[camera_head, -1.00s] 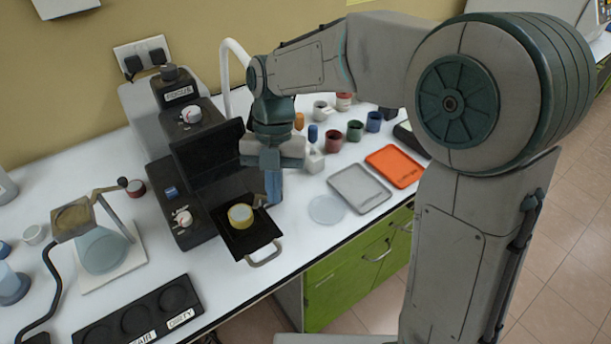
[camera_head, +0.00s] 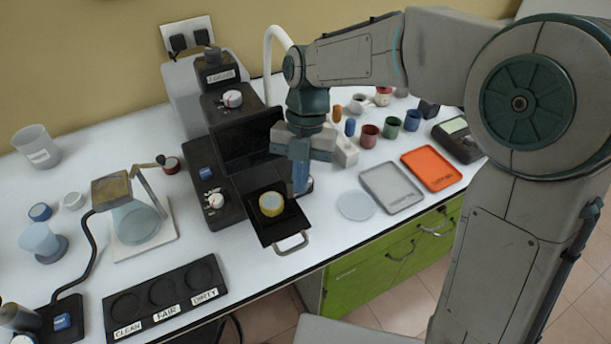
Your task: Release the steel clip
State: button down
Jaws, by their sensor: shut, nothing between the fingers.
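A yellow-rimmed round dish (camera_head: 271,204) sits on the black pull-out tray (camera_head: 280,227) at the front of the dark instrument (camera_head: 232,145). My gripper (camera_head: 301,186) points down at the tray's right edge, just right of the dish. Its blue fingers are shut with nothing visible between them. I cannot make out the steel clip clearly; it is too small or hidden by the fingers and the tray edge.
A clear disc (camera_head: 356,206), a grey tray (camera_head: 391,187) and an orange tray (camera_head: 432,170) lie to the right. Several small coloured pots stand behind them. A flask on a stand (camera_head: 138,222) and a black labelled holder (camera_head: 166,297) are at left.

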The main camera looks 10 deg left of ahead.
jog(key=shift+s, duration=0.15)
jog(key=s, duration=0.2)
jog(key=s+d, duration=0.1)
jog(key=shift+s+r+p, duration=0.2)
jog(key=shift+r+p, duration=0.15)
jog(key=shift+r, duration=0.05)
jog(key=a+v, duration=0.1)
jog(key=v, duration=0.8)
jog(key=shift+r, duration=0.35)
